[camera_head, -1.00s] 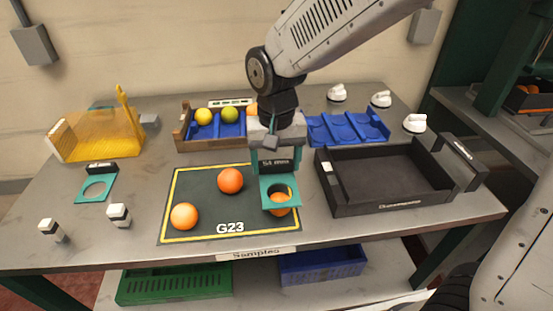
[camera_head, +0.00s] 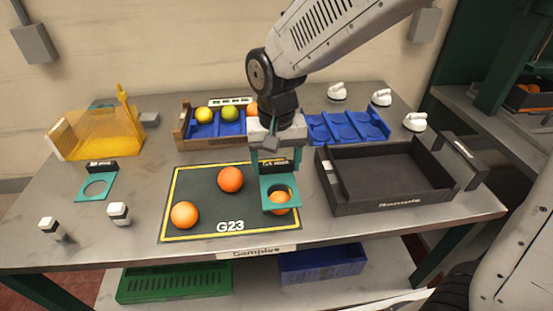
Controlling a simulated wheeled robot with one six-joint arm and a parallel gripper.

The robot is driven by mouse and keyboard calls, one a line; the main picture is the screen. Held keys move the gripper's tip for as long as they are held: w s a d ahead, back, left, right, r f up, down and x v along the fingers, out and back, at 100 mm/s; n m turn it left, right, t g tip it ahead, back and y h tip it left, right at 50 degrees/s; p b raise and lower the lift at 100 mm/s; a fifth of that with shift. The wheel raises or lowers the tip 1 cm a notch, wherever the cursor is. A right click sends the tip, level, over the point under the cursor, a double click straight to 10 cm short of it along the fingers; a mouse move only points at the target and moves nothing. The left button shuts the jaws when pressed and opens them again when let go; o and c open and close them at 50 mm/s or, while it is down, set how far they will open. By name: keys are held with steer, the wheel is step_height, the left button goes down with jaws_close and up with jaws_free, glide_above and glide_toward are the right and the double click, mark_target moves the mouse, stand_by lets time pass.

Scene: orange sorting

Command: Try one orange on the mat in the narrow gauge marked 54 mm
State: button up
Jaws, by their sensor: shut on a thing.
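My gripper (camera_head: 275,158) is shut on the dark handle of a teal ring gauge and holds it over the right part of the mat. The gauge's ring plate (camera_head: 267,201) is above or around an orange (camera_head: 280,199) that shows through the hole; I cannot tell whether they touch. The handle's label read 54 mm a second ago and is hard to read now. Two more oranges lie on the dark mat (camera_head: 205,190) marked G23: one at the upper middle (camera_head: 230,179) and one at the lower left (camera_head: 184,215).
A second teal gauge (camera_head: 83,190) lies at left near white-topped knobs (camera_head: 118,212). A black crate (camera_head: 365,205) stands right of the mat. Behind are a wooden fruit box (camera_head: 183,140), a blue tray (camera_head: 345,128) and a yellow bin (camera_head: 95,135).

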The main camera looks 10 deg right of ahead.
mark_target(276, 174)
steer(key=shift+f, duration=2.4)
steer(key=shift+r, duration=0.1)
stand_by(1.1)
steer(key=shift+r, duration=3.8)
